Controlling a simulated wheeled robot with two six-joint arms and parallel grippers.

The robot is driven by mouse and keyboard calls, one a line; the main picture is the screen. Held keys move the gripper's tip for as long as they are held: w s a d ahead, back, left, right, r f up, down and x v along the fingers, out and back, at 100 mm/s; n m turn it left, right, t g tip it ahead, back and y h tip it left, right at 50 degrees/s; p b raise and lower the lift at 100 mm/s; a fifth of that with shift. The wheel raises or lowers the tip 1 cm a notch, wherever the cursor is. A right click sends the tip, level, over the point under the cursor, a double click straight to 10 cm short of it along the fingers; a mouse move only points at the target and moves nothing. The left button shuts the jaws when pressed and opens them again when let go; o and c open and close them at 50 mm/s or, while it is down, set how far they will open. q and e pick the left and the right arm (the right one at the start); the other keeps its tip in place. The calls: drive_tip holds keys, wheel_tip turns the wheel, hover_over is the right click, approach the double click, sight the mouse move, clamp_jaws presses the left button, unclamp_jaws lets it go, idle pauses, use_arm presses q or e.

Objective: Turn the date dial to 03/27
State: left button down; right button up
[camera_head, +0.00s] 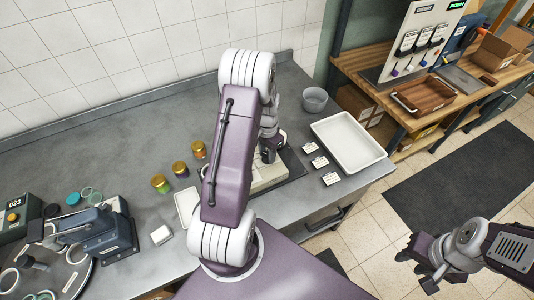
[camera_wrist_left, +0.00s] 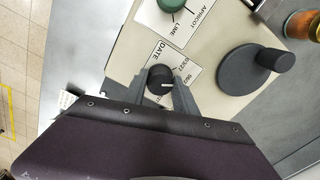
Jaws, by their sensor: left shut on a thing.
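The date dial (camera_wrist_left: 160,78) is a small black knob with a white pointer mark, on a white label reading DATE with small date markings too small to read surely. The pointer mark points to the right in the wrist view. My left gripper (camera_wrist_left: 163,88) is shut on the dial, one finger on each side. The cream machine (camera_wrist_left: 120,60) carries it; in the head view the machine (camera_head: 270,175) is mostly hidden by my left arm, and the left gripper (camera_head: 268,152) shows only partly. My right gripper (camera_head: 422,265) is open and empty over the floor.
A green flavour knob (camera_wrist_left: 172,5) and a dark crank (camera_wrist_left: 250,70) sit near the dial. Jars (camera_head: 180,169), label cards (camera_head: 320,161), a white tray (camera_head: 347,142) and a grey bowl (camera_head: 314,99) stand around the machine. A blue-grey device (camera_head: 105,232) is at left.

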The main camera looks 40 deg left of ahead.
sight(267, 155)
use_arm(q)
drive_tip(key=n, duration=0.5)
drive_tip(key=shift+n, duration=0.3)
drive_tip(key=shift+w, duration=0.1)
drive_tip(key=shift+r, duration=0.1)
idle(0.3)
drive_tip(key=c, duration=1)
unclamp_jaws()
drive_tip(key=shift+o, duration=0.2)
wheel_tip(267, 155, up, 9)
drive_tip(key=shift+b, duration=0.6)
